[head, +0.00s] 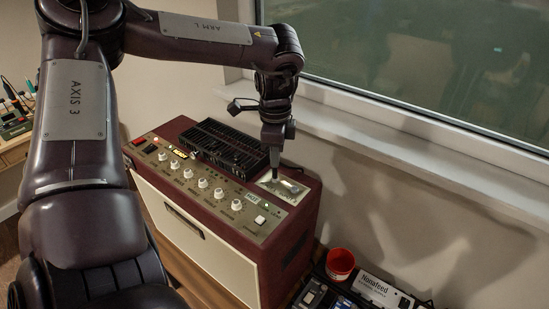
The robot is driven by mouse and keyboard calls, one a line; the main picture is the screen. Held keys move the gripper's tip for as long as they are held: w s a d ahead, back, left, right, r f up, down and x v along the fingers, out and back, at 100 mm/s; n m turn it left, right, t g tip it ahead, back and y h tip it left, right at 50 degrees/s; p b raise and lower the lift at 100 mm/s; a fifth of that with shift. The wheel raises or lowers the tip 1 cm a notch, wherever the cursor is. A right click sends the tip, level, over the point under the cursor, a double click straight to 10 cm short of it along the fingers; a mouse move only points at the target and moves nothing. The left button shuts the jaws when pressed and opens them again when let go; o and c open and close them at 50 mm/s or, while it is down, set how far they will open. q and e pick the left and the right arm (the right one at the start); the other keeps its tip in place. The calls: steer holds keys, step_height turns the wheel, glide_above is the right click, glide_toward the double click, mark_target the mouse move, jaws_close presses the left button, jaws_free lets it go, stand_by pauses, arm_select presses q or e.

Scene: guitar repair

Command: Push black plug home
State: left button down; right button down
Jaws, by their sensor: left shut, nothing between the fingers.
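The maroon guitar amplifier (222,262) stands below my left arm, its control panel of white knobs facing up. My left gripper (275,178) points straight down over the small pale metal plate (294,193) at the right end of the amplifier's top. Its fingers are shut, with nothing held between them. The tip is at or just above the plate; I cannot tell whether it touches. The black plug is not clearly made out; it may be under or behind the dark fingertips. My right gripper is not in view.
A black ribbed vent grille (225,146) rises just left of the gripper. A red cup (340,264) and a black tray of parts (318,296) lie right of the amplifier. The window sill (400,152) runs close behind. A side bench (15,140) with tools is at far left.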

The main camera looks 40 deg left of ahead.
mark_target(275, 169)
arm_select(q)
step_height(275, 169, up, 6)
steer(key=p, duration=0.3)
stand_by(0.3)
stand_by(0.5)
